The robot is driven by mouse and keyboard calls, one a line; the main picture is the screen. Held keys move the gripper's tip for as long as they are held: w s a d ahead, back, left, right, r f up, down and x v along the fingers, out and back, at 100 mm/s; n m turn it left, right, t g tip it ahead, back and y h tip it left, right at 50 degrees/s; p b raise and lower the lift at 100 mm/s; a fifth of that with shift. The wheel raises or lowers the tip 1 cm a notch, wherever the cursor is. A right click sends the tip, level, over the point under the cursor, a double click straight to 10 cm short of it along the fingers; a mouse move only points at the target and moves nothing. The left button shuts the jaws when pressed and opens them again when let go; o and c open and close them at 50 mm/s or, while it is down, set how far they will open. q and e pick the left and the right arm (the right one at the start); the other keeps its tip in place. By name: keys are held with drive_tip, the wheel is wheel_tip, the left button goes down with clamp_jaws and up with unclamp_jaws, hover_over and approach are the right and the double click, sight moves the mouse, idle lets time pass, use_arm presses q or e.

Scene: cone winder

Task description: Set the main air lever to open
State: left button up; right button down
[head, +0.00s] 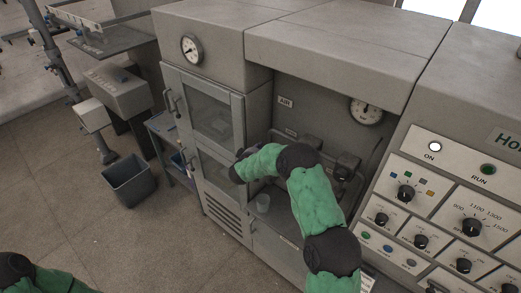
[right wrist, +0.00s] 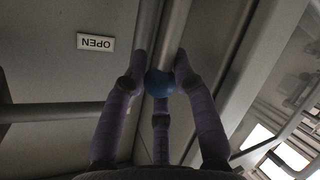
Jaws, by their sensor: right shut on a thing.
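The air lever's blue round knob (right wrist: 160,84) shows in the right wrist view. The fingers of my right gripper (right wrist: 161,72) are closed around it. A white OPEN label (right wrist: 96,42), upside down in this view, is on the grey panel to the left of the knob, apart from it. In the head view my right arm reaches into the machine's recess under the AIR sign (head: 286,100); its wrist end (head: 238,170) shows there, and the lever and fingertips cannot be made out. Of my left arm only a green and black part shows at the lower left; its gripper is out of view.
A round gauge (head: 366,112) is at the recess's right and another gauge (head: 192,49) is on the cabinet's upper left. A glazed cabinet door (head: 212,112) is left of my arm. A control panel (head: 437,200) with knobs stands right. A bin (head: 128,184) is on the floor.

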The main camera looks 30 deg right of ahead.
drive_tip(key=shift+r, duration=0.15)
drive_tip(key=c, duration=1)
unclamp_jaws()
drive_tip(key=v, duration=1.1)
drive_tip(key=shift+s+a, duration=0.3)
drive_tip(key=shift+a, duration=0.05)
drive_tip(key=s+a+f+y+b, duration=0.3)
drive_tip(key=a+f+b, duration=0.15)
drive_tip(key=f, duration=0.65)
drive_tip(key=s+a+f+g+y+b, duration=0.1)
drive_tip(key=s+a+f+y+b, duration=0.3)
drive_tip(key=f, duration=0.7)
drive_tip(key=s+a+f+y+b, duration=0.25)
drive_tip(key=f+b, duration=0.35)
drive_tip(key=f, duration=0.5)
drive_tip(key=s+a+f+g+y+b, duration=0.1)
drive_tip(key=s+a+f+g+b, duration=0.1)
drive_tip(key=s+f, duration=0.4)
drive_tip(key=s+a+f+m+g+y+b, duration=0.1)
drive_tip(key=s+a+f+b, duration=0.4)
drive_tip(key=s, duration=0.6)
drive_tip(key=s+a+f+m+g+y+b, duration=0.1)
drive_tip(key=s+a+f+g+y+b, duration=0.2)
drive_tip(key=s+f, duration=0.6)
drive_tip(key=shift+s+a+f+g+b, duration=0.1)
drive_tip(key=shift+a+g+b, duration=0.1)
drive_tip(key=shift+g+b, duration=0.4)
drive_tip(key=shift+s+a+f+g+b, duration=0.1)
drive_tip(key=shift+a+g+b, duration=0.1)
drive_tip(key=shift+g+b, duration=0.35)
